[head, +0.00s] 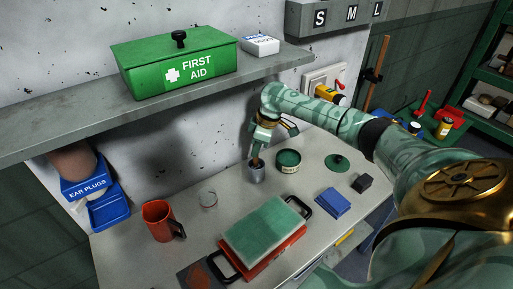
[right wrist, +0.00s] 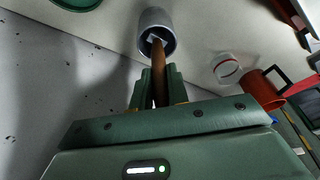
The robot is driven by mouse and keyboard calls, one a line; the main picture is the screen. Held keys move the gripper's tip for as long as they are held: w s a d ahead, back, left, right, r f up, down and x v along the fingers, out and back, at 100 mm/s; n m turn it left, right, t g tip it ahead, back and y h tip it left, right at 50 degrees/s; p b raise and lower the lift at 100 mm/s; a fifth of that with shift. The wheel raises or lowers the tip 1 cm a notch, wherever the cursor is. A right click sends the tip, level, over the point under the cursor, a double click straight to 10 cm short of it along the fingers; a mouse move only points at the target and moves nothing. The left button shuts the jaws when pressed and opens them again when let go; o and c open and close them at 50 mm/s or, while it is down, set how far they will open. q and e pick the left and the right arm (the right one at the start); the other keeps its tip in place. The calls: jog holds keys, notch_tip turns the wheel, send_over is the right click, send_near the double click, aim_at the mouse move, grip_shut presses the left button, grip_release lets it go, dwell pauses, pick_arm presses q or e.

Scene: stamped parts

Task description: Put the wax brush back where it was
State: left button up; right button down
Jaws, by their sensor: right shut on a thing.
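My right gripper (head: 258,152) is shut on the wax brush (head: 257,162), just above a grey metal cup (head: 257,175) near the wall side of the worktop. In the right wrist view the brush (right wrist: 158,72) shows as a brown wooden handle between the fingers (right wrist: 157,88). Its far end reaches into the mouth of the cup (right wrist: 146,18); a pale part shows inside. I cannot tell whether it touches the bottom. The cup stands upright. My left gripper is not in view.
A clear round container (head: 208,199) and red mug (head: 157,222) are left. A green-topped red case (head: 265,230) lies in front. A shelf (head: 70,121) overhangs the back.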

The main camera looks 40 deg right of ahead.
jog(key=c, duration=1.4)
grip_release()
jog(key=shift+o, duration=0.2)
jog(key=s+d+r+p, duration=0.2)
jog(key=s+d+r, duration=0.1)
jog(key=s+d, duration=0.5)
jog(key=shift+s, duration=1.05)
